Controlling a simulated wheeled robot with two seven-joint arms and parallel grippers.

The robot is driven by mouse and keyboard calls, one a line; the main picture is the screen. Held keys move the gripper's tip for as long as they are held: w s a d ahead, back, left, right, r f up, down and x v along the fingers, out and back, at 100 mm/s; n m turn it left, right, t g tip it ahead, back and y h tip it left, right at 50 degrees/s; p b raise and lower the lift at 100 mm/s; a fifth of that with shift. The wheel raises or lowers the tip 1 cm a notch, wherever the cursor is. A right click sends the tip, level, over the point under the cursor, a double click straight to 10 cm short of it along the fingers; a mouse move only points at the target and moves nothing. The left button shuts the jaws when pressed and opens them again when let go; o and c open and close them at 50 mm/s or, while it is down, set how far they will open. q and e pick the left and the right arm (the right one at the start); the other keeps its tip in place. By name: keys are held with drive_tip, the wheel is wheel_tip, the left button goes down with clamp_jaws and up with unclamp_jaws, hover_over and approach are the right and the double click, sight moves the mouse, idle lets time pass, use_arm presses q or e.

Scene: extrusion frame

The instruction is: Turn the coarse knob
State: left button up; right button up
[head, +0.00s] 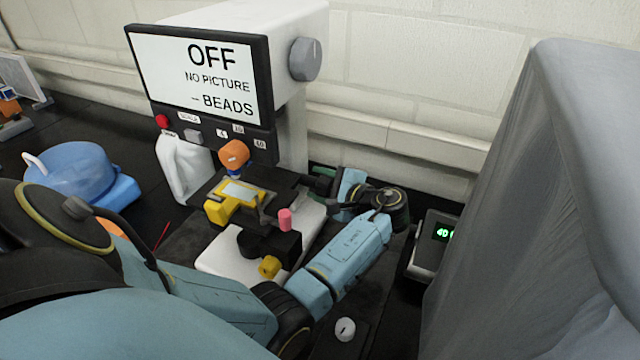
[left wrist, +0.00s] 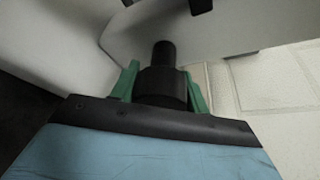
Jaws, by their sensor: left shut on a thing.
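A microscope-like device with a white body (head: 300,20) stands against the wall. Its screen (head: 200,70) reads "OFF", "NO PICTURE" and "BEADS". My left gripper (head: 322,183) is at the right side of the device's lower part, reached around from the right. In the left wrist view, its green fingers (left wrist: 165,88) stand on either side of a black stepped knob (left wrist: 162,85), likely the coarse knob, and are shut on it. The knob sticks out from a pale body. In the head view the knob is mostly hidden by the gripper. My right gripper is not in view.
A yellow stage frame (head: 221,213), an orange knob (head: 233,153) and a pink piece (head: 285,219) are on the device. A white bottle (head: 183,168) and blue dome (head: 75,172) stand left. A small green-lit display box (head: 432,245) and large grey draped cover (head: 540,220) crowd the right.

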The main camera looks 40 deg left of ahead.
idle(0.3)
use_arm(q)
drive_tip(key=o, duration=1)
drive_tip(key=shift+c, duration=0.2)
drive_tip(key=shift+d, duration=0.1)
drive_tip(key=b+v, duration=0.1)
drive_tip(key=v, duration=0.6)
drive_tip(key=shift+d, duration=0.2)
